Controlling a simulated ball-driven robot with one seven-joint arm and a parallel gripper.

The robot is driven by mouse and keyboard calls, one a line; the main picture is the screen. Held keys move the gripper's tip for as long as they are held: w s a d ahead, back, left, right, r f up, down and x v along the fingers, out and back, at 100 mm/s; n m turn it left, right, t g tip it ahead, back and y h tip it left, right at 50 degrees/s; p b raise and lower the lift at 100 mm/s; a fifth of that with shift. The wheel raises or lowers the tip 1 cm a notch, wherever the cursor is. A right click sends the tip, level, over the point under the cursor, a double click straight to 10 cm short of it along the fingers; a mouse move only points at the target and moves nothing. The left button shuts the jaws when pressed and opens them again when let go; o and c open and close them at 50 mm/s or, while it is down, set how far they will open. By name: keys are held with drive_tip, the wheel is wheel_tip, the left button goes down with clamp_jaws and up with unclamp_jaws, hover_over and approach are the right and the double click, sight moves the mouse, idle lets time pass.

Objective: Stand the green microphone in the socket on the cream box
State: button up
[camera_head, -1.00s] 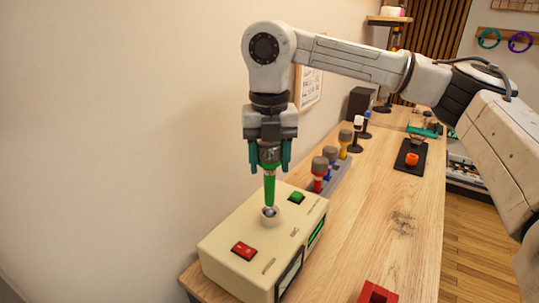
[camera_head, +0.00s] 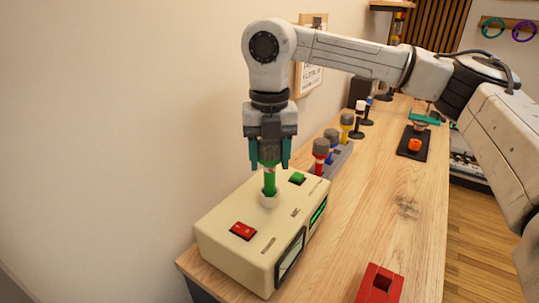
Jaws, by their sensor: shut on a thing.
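The cream box (camera_head: 222,217) stands at the near left end of the wooden bench, with a red switch (camera_head: 243,231) and a green button (camera_head: 297,178) on top. My gripper (camera_head: 270,165) points straight down above the box, shut on the green microphone (camera_head: 269,182). The microphone is upright, with its head up between the fingers and its handle down. Its lower end is inside the pale ring of the socket (camera_head: 269,200); how deep it sits is hidden by the ring.
A grey rack (camera_head: 343,155) with red, blue and yellow microphones stands behind the box, close to my gripper. A red block (camera_head: 380,284) lies at the front edge. A black mat (camera_head: 413,142) with an orange thing lies farther back. The middle of the bench (camera_head: 375,200) is clear.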

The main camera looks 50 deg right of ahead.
drive_tip(key=o, duration=1.3)
drive_tip(key=shift+o, duration=0.2)
wheel_tip(320, 180, up, 11)
drive_tip(key=shift+f+b, duration=0.1)
drive_tip(key=shift+b, duration=0.2)
